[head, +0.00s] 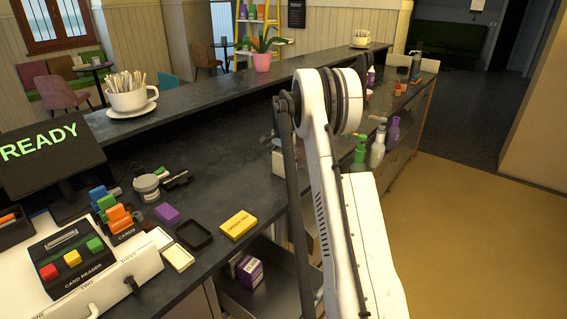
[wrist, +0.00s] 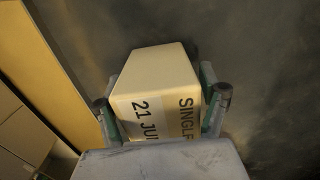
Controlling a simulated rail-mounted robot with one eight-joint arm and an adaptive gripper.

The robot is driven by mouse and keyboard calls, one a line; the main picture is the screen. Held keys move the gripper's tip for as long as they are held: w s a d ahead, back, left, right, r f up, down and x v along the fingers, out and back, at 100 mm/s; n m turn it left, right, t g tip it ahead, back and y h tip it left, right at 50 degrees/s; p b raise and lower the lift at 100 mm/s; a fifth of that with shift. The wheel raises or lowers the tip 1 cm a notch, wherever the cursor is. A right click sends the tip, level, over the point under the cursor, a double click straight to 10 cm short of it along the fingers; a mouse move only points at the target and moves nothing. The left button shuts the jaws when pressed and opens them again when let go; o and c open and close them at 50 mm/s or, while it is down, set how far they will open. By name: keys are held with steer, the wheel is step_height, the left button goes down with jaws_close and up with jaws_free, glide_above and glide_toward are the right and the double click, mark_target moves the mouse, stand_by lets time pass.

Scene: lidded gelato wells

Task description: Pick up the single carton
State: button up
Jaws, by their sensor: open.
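The single carton (wrist: 152,84) is a cream box with a tapered top, and the dark print "SINGLE" and "21 JUN" shows on its near face in the wrist view. It is on the dark counter. My gripper (wrist: 162,106) is open, with one finger on each side of the carton. I cannot tell whether the fingers touch it. The carton's lower part is hidden behind the gripper body. In the head view a pale box (head: 278,160) beside my arm looks like the same carton, and my arm hides most of the gripper.
A yellow box (head: 238,225), a black tray (head: 194,234) and a purple block (head: 167,214) lie on the front counter. A card reader (head: 74,258) is at left. Bottles, including a green one (head: 359,153), stand right of my arm. A raised ledge (head: 200,84) runs behind.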

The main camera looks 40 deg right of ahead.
mark_target(281, 151)
steer(key=c, duration=1.6)
steer(key=shift+o, duration=0.2)
steer(key=shift+r, duration=0.1)
steer(key=r, duration=0.2)
steer(key=a+r+b, duration=0.1)
steer(key=r, duration=0.1)
steer(key=shift+w+r, duration=0.15)
steer(key=shift+r, duration=0.1)
steer(key=w+a+r+b, duration=0.1)
steer(key=w+a+r, duration=0.1)
steer(key=a+r, duration=0.3)
steer(key=a, duration=0.4)
steer(key=shift+w+r, duration=0.2)
steer(key=shift+w, duration=0.05)
steer(key=shift+w+a+r, duration=0.2)
steer(key=shift+a+r, duration=0.25)
steer(key=shift+a, duration=0.15)
steer(key=shift+s+a, duration=0.1)
